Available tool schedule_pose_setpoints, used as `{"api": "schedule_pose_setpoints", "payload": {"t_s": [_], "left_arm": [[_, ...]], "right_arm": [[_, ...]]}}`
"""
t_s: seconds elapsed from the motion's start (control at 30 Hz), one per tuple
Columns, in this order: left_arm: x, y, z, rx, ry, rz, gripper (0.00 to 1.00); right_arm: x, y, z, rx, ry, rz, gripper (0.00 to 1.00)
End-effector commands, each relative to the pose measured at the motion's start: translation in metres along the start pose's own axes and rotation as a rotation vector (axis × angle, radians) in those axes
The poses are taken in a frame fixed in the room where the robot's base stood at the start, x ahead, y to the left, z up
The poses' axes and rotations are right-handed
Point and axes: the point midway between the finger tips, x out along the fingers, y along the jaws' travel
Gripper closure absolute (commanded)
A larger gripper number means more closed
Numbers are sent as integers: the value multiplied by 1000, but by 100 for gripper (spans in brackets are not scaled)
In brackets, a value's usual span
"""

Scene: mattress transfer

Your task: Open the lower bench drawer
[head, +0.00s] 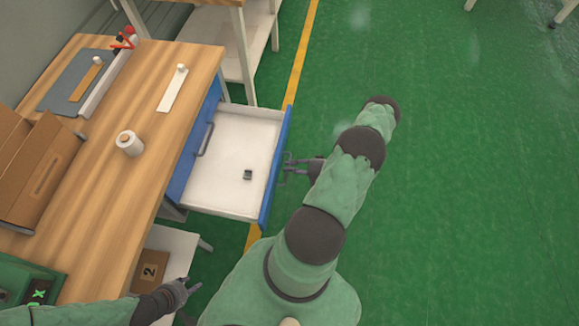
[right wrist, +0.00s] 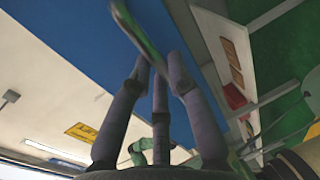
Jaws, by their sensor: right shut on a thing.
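The lower bench drawer (head: 232,150) is pulled out from the wooden bench, with its white inside showing and its blue front (head: 275,165) out over the floor. A small dark object lies in it. My right gripper (head: 288,170) is at the outer side of that front, shut on the drawer handle (right wrist: 138,35). In the right wrist view the fingers of my right gripper (right wrist: 158,72) close around the handle against the blue panel. Another handle (head: 204,139) shows on the blue face under the bench top. My left gripper (head: 188,288) hangs beside the bench, apart from the drawer; its opening is unclear.
The bench top (head: 150,130) holds a white roll (head: 130,143), cardboard boxes (head: 40,170) and a tool tray. A low shelf with a box marked 2 (head: 150,270) is below. Another table stands behind. The green floor to the right is clear.

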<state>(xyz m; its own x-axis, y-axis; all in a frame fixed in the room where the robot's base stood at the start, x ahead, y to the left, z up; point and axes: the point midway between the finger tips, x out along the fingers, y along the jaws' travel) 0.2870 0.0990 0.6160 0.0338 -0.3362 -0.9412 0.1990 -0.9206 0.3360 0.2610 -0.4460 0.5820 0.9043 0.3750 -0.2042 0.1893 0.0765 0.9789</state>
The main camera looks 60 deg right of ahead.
Motion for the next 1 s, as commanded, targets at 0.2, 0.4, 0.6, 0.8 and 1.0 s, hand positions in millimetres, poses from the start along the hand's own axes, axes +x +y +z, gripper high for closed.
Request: {"api": "schedule_pose_setpoints", "payload": {"t_s": [0.2,0.4,0.6,0.8,1.0], "left_arm": [[0,0,0,0,0,0,60],[0,0,0,0,0,0,60],[0,0,0,0,0,0,60],[0,0,0,0,0,0,60],[0,0,0,0,0,0,60]], "right_arm": [[0,-1,-1,1,1,-2,57],[0,0,0,0,0,-1,57],[-5,0,1,0,-2,-1,57],[-34,-1,1,0,-4,-2,57],[-74,-1,1,0,-4,-2,57]]}}
